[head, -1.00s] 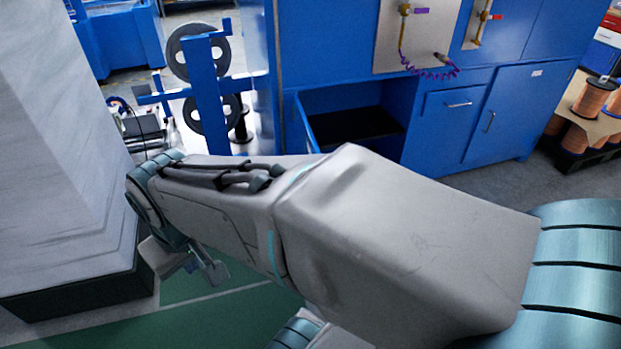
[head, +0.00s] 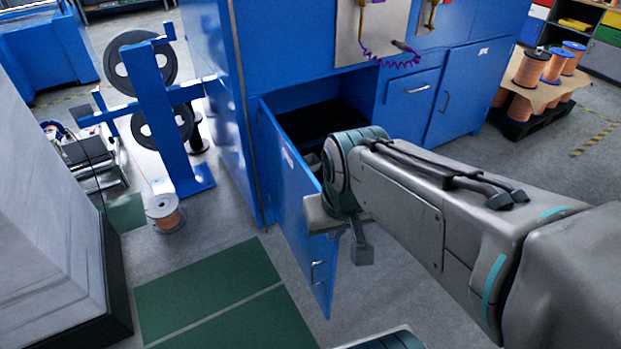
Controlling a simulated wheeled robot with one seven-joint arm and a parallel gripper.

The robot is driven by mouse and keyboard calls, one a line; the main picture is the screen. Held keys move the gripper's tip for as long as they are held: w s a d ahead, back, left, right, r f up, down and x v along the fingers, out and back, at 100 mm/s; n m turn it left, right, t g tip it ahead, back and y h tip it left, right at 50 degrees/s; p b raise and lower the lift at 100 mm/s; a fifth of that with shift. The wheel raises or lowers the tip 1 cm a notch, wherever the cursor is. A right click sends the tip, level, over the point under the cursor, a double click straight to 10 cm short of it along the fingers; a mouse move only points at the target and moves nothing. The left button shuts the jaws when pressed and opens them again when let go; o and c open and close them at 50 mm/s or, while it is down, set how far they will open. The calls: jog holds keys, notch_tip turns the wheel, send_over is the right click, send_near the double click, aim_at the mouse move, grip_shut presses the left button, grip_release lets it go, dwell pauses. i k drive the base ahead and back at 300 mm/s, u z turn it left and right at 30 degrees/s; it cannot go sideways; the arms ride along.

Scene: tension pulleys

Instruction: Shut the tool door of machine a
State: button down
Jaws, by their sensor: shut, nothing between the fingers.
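The blue tool door (head: 290,185) hangs open from the blue machine (head: 225,90) in the head view. It stands out toward me, with a small handle (head: 317,271) low near its free edge. Behind it the dark inside of the compartment (head: 315,120) shows. My gripper (head: 361,252) is shut and empty. It points down just to the right of the door, on the compartment side, near the door's free edge. It overlaps the door's upper edge in the picture; I cannot tell whether they touch.
A closed blue door (head: 460,95) and a drawer (head: 412,90) are to the right. A reel stand (head: 160,110) and a copper spool (head: 164,213) stand at left. A pale block (head: 45,250) fills the lower left. Green mat (head: 225,295) and clear floor lie before the door.

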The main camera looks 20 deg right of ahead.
aim_at(290, 179)
jog(key=z, duration=0.1)
jog(key=i, duration=0.5)
jog(key=z, duration=0.7)
jog(key=k, duration=1.1)
jog(key=u, duration=1.1)
jog(key=i, duration=0.5)
